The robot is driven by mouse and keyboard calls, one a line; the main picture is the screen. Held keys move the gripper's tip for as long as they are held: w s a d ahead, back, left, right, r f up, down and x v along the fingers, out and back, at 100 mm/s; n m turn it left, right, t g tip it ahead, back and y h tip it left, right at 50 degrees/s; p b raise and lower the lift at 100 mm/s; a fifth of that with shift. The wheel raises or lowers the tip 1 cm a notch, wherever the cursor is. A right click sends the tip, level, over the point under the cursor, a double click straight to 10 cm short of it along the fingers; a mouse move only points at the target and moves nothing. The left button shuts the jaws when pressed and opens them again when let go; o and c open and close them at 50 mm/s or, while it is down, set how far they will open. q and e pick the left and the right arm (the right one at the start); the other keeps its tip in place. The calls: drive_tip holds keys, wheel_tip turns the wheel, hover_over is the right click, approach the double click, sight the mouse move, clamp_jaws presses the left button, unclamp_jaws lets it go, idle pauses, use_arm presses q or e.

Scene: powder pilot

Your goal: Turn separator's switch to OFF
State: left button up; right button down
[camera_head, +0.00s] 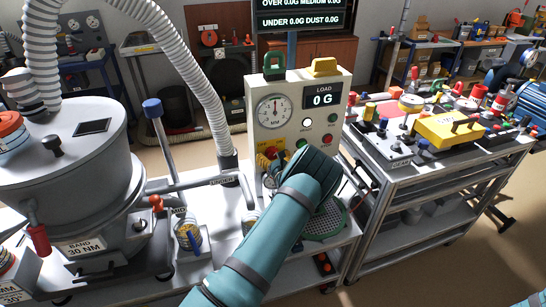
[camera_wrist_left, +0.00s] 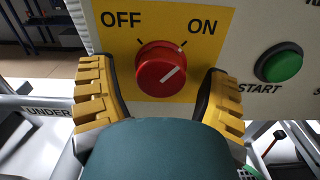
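The separator's switch is a red round knob (camera_wrist_left: 160,72) on a yellow plate (camera_wrist_left: 222,22) in the left wrist view. OFF is printed at its upper left and ON at its upper right. The knob's white line points to the upper right, toward ON. My left gripper (camera_head: 270,160) is at the lower front of the white control panel (camera_head: 312,103). Its yellow fingers stand apart on both sides of the knob, with visible gaps, so it is open. In the head view my teal wrist hides most of the switch. My right gripper is not in view.
A green START button (camera_wrist_left: 279,64) sits just right of the switch. A grey sieve drum (camera_head: 70,160) stands left, with a blue-capped post (camera_head: 158,130) and a ribbed hose (camera_head: 190,70) between. A cart with a yellow box (camera_head: 447,130) stands right.

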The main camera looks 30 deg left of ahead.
use_arm(q)
drive_tip(key=c, duration=1.1)
drive_tip(key=shift+n, duration=0.3)
drive_tip(key=n+b, duration=0.2)
drive_tip(key=n, duration=0.2)
drive_tip(key=shift+n, duration=0.3)
drive_tip(key=n+b, duration=0.5)
drive_tip(key=n, duration=0.1)
drive_tip(key=shift+w+d, duration=0.1)
drive_tip(key=shift+n+b, duration=0.5)
drive_tip(key=shift+n, duration=0.5)
drive_tip(key=shift+r+n, duration=0.2)
drive_tip(key=shift+n, duration=1.2)
